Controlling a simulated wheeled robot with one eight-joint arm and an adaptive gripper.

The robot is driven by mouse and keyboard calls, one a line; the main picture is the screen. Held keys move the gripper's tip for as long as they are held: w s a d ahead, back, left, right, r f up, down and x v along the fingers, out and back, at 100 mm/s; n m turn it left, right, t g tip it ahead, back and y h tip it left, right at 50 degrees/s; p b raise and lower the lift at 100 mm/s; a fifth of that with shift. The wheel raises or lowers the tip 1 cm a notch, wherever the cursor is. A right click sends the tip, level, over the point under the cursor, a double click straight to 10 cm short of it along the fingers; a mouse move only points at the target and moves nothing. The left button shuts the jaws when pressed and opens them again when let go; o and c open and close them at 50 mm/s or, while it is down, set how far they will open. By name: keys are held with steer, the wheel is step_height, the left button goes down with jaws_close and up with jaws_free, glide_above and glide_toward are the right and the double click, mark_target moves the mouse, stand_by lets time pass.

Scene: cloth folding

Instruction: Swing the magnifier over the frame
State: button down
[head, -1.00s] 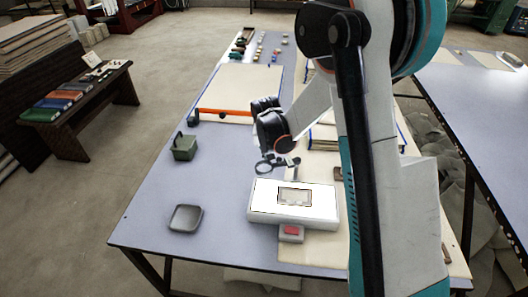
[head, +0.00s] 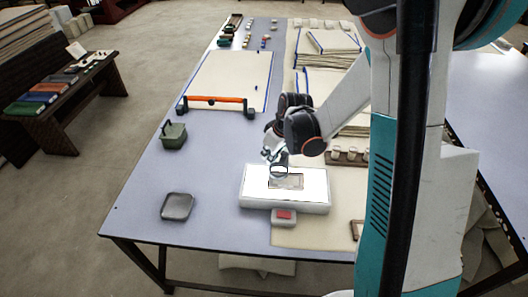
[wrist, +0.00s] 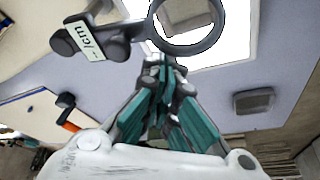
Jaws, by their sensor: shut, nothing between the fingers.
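The magnifier (head: 279,171) is a dark ring lens over the back part of the lit white light box (head: 316,200). A small pale rectangular frame (head: 294,184) lies on the box, and the ring overlaps its upper left part in the head view. In the wrist view the magnifier ring (wrist: 216,36) hangs just beyond the fingertips, on a dark arm with a "/cm" label (wrist: 87,41). My gripper (wrist: 161,66) is shut and empty, its tips close to the ring's rim; I cannot tell if they touch. In the head view my gripper (head: 272,154) is at the box's back edge.
A red-topped switch box (head: 284,217) sits in front of the light box. A grey tray (head: 177,206) and a green lidded box (head: 173,135) stand to the left. An orange-handled bar (head: 215,100) lies farther back. The table between tray and light box is clear.

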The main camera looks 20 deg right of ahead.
steer(key=shift+s+d+n, duration=0.4)
steer(key=shift+s+n, duration=0.1)
steer(key=shift+n, duration=0.1)
steer(key=shift+s+d, duration=0.3)
steer(key=shift+s, duration=0.15)
steer(key=shift+d+r, duration=0.1)
steer(key=v, duration=1.1)
steer(key=shift+d+r, duration=0.15)
steer(key=shift+r, duration=0.2)
steer(key=shift+s, duration=0.1)
